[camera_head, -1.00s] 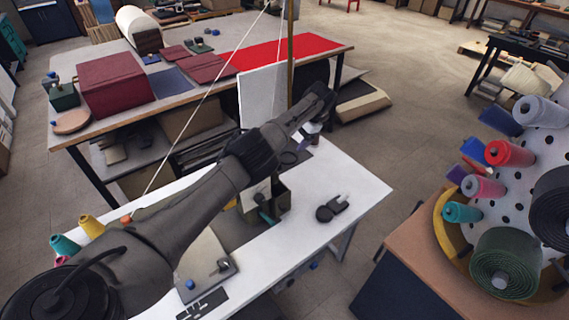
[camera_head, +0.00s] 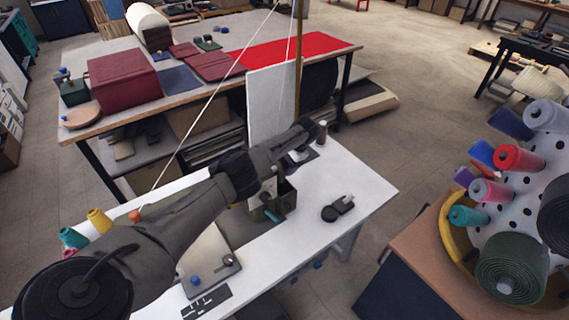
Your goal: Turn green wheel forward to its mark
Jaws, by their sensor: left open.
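My left arm reaches from the lower left across the white sewing table (camera_head: 357,180). My left gripper (camera_head: 309,130) is at its far end, open, near an upright white panel (camera_head: 271,104); its fingers are small and I see nothing between them. An olive-green machine body (camera_head: 285,195) stands on the table below my forearm, with a small teal-green part (camera_head: 271,215) at its front. My arm hides much of this machine. I cannot make out a green wheel or its mark for certain. My right gripper is out of view.
A thin pole (camera_head: 298,70) rises behind the gripper, with a taut thread running down left. A black clamp-like object (camera_head: 337,208) lies on the white table. A rack of thread spools (camera_head: 520,157) stands at right. Maroon blocks (camera_head: 123,80) and red cloth cover the back table.

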